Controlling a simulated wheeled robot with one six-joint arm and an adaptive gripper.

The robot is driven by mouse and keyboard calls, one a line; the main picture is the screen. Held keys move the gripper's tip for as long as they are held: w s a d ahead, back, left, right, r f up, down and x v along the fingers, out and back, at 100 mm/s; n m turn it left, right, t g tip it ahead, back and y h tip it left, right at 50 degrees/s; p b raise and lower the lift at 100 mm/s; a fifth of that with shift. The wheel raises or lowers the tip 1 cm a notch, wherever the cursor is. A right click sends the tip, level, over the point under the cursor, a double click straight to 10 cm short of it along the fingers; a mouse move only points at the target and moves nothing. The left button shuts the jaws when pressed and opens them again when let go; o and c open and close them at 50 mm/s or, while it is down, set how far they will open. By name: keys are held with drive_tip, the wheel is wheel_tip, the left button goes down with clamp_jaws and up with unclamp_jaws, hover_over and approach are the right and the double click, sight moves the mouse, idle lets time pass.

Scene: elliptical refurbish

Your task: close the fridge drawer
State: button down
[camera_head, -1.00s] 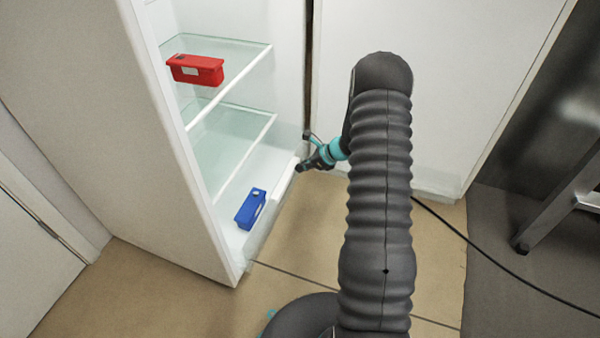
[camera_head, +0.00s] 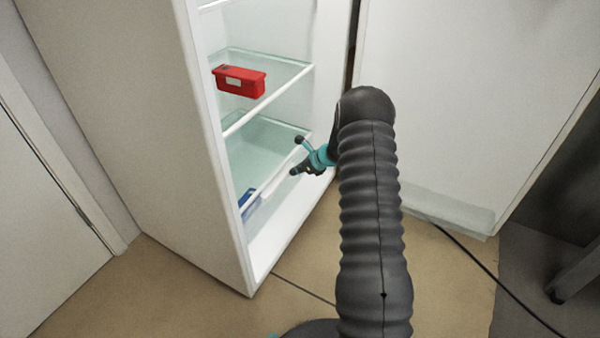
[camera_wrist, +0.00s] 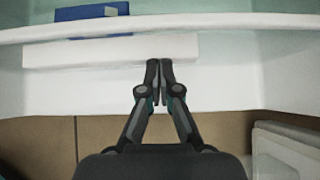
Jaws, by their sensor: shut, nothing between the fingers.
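The fridge (camera_head: 205,130) stands open, and its low drawer (camera_head: 266,192) shows a white front strip at the bottom of the cavity. A blue box (camera_head: 248,203) is behind that front, largely hidden by it. The blue box also shows at the top of the wrist view (camera_wrist: 88,20), behind the drawer's pale front (camera_wrist: 60,54). My gripper (camera_head: 294,172) is shut and empty, at the right part of the drawer front. In the wrist view my gripper's fingertips (camera_wrist: 159,64) overlap the lower edge of the front; whether they touch it I cannot tell.
A red box (camera_head: 240,82) sits on a glass shelf (camera_head: 285,70) above the drawer. The open fridge door (camera_head: 440,100) stands to the right, with a clear bin along its bottom. A dark cable (camera_head: 470,260) lies on the floor. Tan floor in front is free.

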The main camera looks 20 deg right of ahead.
drive_tip(key=shift+w+a, duration=0.2)
drive_tip(key=shift+a, duration=0.25)
drive_tip(key=shift+s+d, duration=0.1)
drive_tip(key=shift+d, duration=0.1)
drive_tip(key=s+d+f+v, duration=0.1)
drive_tip(key=f+v, duration=0.1)
drive_tip(key=v, duration=1.1)
drive_tip(key=shift+s+d+p, duration=0.3)
drive_tip(key=shift+d+p, duration=0.05)
drive_tip(key=shift+n, duration=0.3)
